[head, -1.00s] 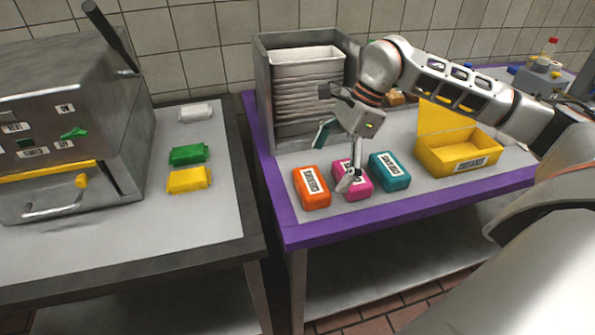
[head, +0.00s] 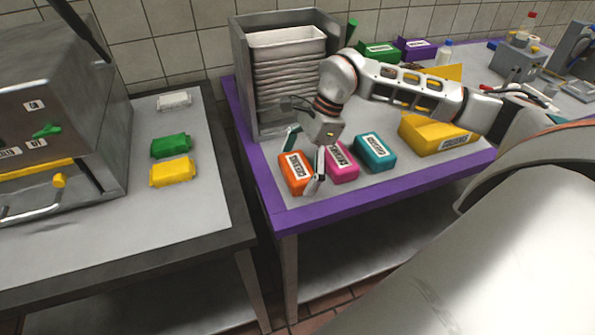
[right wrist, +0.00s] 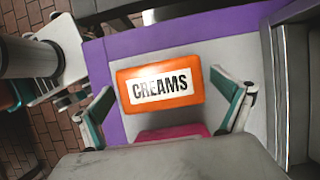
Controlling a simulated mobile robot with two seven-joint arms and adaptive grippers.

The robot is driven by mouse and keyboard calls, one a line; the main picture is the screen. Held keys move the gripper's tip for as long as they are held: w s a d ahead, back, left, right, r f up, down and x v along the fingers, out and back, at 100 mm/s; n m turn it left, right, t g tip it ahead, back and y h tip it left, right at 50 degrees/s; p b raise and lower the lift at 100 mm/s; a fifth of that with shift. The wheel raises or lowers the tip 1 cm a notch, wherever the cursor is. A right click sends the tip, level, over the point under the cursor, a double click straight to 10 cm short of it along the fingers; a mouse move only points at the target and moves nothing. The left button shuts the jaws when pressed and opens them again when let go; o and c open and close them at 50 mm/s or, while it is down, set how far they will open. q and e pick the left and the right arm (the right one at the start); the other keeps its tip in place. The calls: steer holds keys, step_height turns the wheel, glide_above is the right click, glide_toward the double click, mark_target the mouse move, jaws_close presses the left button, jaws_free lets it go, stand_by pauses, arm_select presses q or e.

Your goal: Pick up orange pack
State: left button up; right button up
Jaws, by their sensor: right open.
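The orange pack (head: 291,181) lies on the purple-edged table in the head view, at the left of a row of packs. It also shows in the right wrist view (right wrist: 156,108), with a white label reading CREAMS. My right gripper (head: 302,162) is open above the orange pack. In the right wrist view its two fingers (right wrist: 164,112) stand on either side of the pack, with gaps to it; I cannot tell how far above it they are. My left gripper is not in view.
A pink pack (head: 345,168) lies close beside the orange one, with a teal pack (head: 375,152) further right. A yellow box (head: 428,137) stands to the right. A metal holder (head: 243,90) with stacked trays stands behind. A left table (head: 205,205) holds several small packs.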

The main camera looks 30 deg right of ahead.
mark_target(297, 165)
steer(key=c, duration=1.2)
steer(key=shift+o, duration=0.2)
steer(key=shift+r, duration=0.2)
step_height(297, 165, up, 20)
steer(key=p, duration=0.1)
steer(key=shift+f, duration=0.1)
